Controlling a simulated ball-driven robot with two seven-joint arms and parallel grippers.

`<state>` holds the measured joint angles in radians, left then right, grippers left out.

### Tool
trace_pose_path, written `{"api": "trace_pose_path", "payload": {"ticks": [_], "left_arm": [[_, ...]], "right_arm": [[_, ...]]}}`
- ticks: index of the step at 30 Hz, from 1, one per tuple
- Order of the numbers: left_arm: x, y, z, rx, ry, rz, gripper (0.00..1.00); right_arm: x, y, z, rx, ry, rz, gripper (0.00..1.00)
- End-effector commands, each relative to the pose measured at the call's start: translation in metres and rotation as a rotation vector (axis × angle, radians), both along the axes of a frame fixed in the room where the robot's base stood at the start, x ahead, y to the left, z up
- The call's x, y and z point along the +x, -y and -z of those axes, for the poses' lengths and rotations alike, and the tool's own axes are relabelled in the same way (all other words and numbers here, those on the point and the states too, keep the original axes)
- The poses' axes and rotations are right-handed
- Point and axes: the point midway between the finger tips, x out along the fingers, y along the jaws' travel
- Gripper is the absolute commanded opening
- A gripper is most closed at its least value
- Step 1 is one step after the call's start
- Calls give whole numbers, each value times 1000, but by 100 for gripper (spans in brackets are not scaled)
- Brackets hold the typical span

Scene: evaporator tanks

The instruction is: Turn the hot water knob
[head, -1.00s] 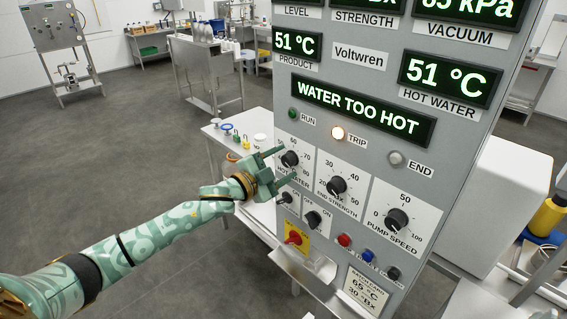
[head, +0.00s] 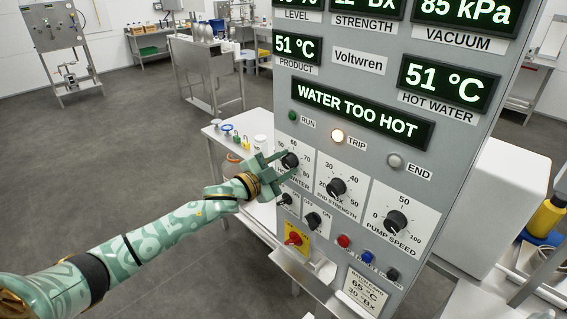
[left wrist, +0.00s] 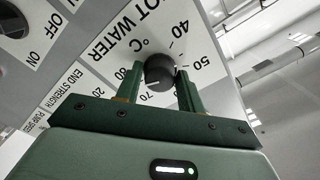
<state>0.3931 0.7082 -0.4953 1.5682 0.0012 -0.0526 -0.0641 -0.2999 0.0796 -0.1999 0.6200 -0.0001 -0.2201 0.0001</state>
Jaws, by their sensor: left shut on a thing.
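The hot water knob (head: 290,160) is a black dial at the left of the grey control panel (head: 350,70), on a white scale plate. My left gripper (head: 281,162) reaches it from the left, with one green finger on each side. In the left wrist view the knob (left wrist: 159,72) sits between the two fingers (left wrist: 160,88), and the gripper is shut on it. Scale numbers from 40 to 80 show around it; the fingers cover part of the scale. The display (head: 360,112) reads WATER TOO HOT, and the hot water readout (head: 447,81) shows 51 °C. My right gripper is not in view.
The end strength knob (head: 336,187) and pump speed knob (head: 396,222) are to the right. A table with small items (head: 215,133) stands behind my gripper.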

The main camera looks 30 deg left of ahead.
Motion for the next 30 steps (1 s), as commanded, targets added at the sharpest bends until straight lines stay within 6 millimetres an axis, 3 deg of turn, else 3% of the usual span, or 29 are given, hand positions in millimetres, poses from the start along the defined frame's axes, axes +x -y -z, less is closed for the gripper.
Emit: {"api": "trace_pose_path", "payload": {"ticks": [15, 30], "left_arm": [[0, 0, -3, -405, -145, -1, 16], [0, 0, -2, -853, -299, 0, 15]], "right_arm": [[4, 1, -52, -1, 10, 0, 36], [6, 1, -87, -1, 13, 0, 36]]}}
